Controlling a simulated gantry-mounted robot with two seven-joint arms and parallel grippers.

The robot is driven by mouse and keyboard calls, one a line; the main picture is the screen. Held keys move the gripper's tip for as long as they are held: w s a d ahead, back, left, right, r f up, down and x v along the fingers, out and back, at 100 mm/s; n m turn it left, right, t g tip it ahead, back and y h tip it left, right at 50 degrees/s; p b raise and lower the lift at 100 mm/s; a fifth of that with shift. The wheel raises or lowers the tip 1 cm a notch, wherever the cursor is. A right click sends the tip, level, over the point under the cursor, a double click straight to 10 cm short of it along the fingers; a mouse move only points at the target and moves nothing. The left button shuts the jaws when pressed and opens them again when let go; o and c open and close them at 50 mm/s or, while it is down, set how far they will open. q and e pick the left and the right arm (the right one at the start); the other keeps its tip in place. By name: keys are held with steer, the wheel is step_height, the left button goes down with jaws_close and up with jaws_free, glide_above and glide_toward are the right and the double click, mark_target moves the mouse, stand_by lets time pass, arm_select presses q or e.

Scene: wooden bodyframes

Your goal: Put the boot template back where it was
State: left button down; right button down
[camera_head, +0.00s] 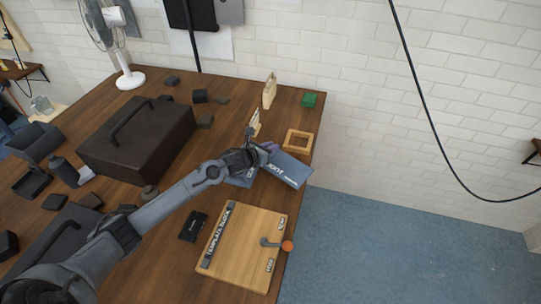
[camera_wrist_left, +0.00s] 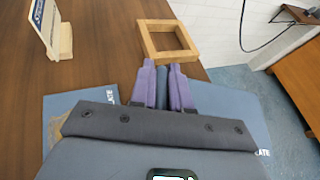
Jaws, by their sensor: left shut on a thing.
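My left gripper (camera_head: 268,150) is above the blue mats at the table's right edge. In the left wrist view its purple fingers (camera_wrist_left: 163,68) are shut on a narrow blue-grey piece (camera_wrist_left: 162,90), which I take for the boot template; my gripper hides most of it. A blue mat with white lettering (camera_head: 290,172) lies under and right of the gripper. Another blue mat (camera_wrist_left: 70,103) lies to the left, its lettering partly covered. I cannot tell whether the held piece touches a mat. My right gripper is not in view.
A square wooden frame (camera_head: 310,139) lies just beyond the gripper. A wooden board labelled as a template block (camera_head: 243,250), with an orange-knobbed lever, lies nearer. A small card stand (camera_wrist_left: 66,42) and an upright wooden piece (camera_head: 269,91) stand behind. A large dark case (camera_head: 138,140) sits left.

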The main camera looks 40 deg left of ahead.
arm_select(q)
steer(key=shift+w+f, duration=0.1)
steer(key=shift+f, duration=1.75)
steer(key=shift+f, duration=0.15)
steer(key=shift+f+b, duration=0.1)
steer(key=shift+b, duration=0.2)
steer(key=c, duration=1.1)
jaws_free()
steer(key=shift+f, duration=0.1)
